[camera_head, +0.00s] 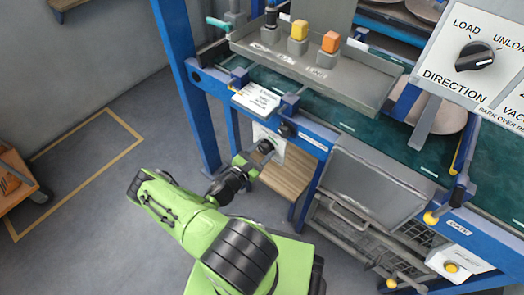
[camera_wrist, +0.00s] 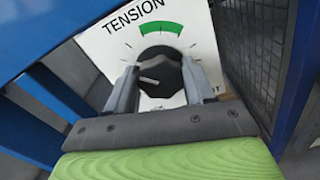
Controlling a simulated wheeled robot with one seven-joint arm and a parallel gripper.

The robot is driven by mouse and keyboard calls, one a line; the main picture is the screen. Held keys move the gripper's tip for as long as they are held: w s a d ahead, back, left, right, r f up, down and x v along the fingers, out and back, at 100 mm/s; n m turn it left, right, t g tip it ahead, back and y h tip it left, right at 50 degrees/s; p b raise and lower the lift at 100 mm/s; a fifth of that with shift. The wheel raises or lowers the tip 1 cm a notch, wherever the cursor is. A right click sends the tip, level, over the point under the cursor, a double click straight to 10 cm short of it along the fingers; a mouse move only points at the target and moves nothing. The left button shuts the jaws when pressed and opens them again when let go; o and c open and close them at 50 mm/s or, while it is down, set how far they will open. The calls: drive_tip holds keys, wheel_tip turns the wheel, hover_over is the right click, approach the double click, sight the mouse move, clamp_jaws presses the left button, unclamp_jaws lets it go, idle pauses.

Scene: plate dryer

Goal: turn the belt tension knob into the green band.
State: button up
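The belt tension knob is black and round, on a white panel marked TENSION (camera_wrist: 132,18). In the wrist view the knob (camera_wrist: 162,70) has a pale pointer line toward the left, slightly downward. The green band (camera_wrist: 161,28) is an arc above the knob, and the pointer is outside it. My gripper (camera_wrist: 160,66) has one finger on each side of the knob, very close to its rim. I cannot tell whether they press on it. In the head view the knob (camera_head: 266,146) is at the tip of my gripper (camera_head: 248,163).
A blue frame post (camera_head: 190,90) stands left of the panel, and a blue upright (camera_wrist: 298,85) is at the right in the wrist view. A wooden board (camera_head: 285,173) lies below the panel.

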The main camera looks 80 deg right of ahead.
drive_tip(key=shift+c, duration=0.8)
drive_tip(key=shift+m, duration=0.3)
drive_tip(key=m+p, duration=0.1)
drive_tip(key=m, duration=0.1)
drive_tip(key=shift+m, duration=0.4)
drive_tip(key=m+p, duration=0.1)
drive_tip(key=m, duration=0.2)
drive_tip(key=shift+s+m, duration=0.1)
drive_tip(key=shift+m, duration=0.2)
drive_tip(key=m, duration=0.2)
drive_tip(key=m+p, duration=0.1)
drive_tip(key=m, duration=0.3)
drive_tip(key=shift+s+a+f+m, duration=0.1)
drive_tip(key=shift+f+m, duration=0.15)
drive_tip(key=shift+m, duration=0.35)
drive_tip(key=o, duration=1)
